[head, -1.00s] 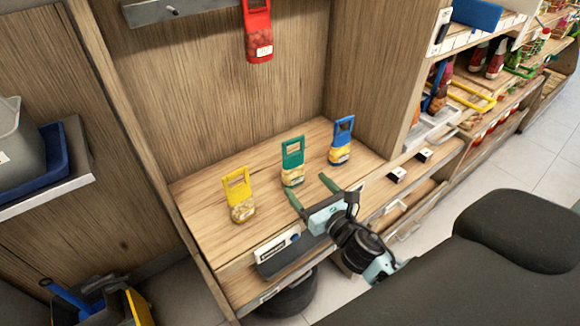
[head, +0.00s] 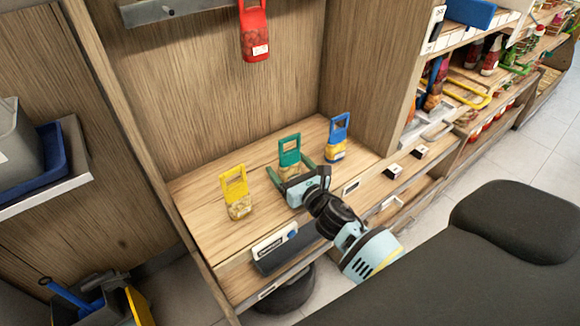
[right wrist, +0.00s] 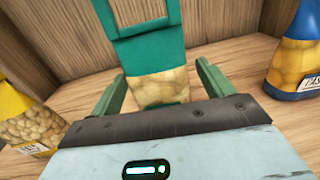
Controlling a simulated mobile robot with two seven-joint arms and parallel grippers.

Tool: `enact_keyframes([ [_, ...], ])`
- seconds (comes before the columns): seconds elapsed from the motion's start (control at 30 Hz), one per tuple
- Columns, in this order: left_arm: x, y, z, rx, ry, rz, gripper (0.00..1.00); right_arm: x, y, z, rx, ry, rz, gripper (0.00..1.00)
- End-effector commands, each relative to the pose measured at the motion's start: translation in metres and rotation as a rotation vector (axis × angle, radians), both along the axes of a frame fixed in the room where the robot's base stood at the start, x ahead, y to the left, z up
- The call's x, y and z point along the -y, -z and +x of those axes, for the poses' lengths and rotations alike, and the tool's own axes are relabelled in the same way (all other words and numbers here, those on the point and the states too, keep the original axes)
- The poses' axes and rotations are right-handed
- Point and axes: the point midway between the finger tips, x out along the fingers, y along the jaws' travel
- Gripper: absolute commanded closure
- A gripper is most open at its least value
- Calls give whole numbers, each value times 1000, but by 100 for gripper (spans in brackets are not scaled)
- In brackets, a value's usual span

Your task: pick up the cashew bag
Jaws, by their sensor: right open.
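Three bags with cut-out handles and pale nuts showing stand on a wooden shelf (head: 210,230); I cannot read which is cashew. The green bag (head: 289,151) is in the middle, the yellow bag (head: 235,187) to the left, the blue bag (head: 338,138) to the right. My right gripper (head: 288,170) is open at the green bag. In the right wrist view, the green bag (right wrist: 158,88) stands upright between the spread fingers, with gaps on both sides. The gripper hides its lower part. My left gripper is out of view.
A red bag (head: 255,35) hangs above from a metal rail (head: 160,10). Wooden walls close the back and right of the shelf. The shelf is bare between the yellow and green bags.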

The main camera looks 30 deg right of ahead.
Motion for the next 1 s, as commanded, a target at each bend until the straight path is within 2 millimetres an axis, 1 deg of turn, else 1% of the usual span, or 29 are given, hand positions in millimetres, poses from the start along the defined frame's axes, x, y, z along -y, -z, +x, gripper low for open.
enact_keyframes([
  [0.13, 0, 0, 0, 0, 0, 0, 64, 0, 0, 0, 0, 0, 0, 20],
  [0.17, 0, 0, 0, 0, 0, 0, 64, 0, 0, 0, 0, 0, 0, 23],
  [0.5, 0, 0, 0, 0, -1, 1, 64, 0, 0, 0, 0, 0, 1, 67],
  [0.53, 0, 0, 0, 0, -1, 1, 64, 0, 0, 0, 1, 0, 1, 69],
  [0.83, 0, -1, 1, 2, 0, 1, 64, 0, -3, 0, 2, -1, 0, 69],
  [0.97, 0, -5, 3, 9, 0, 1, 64, 0, -13, 0, 5, -1, -2, 69],
  [1.0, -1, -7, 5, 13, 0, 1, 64, 0, -18, 0, 6, -1, -3, 69],
])
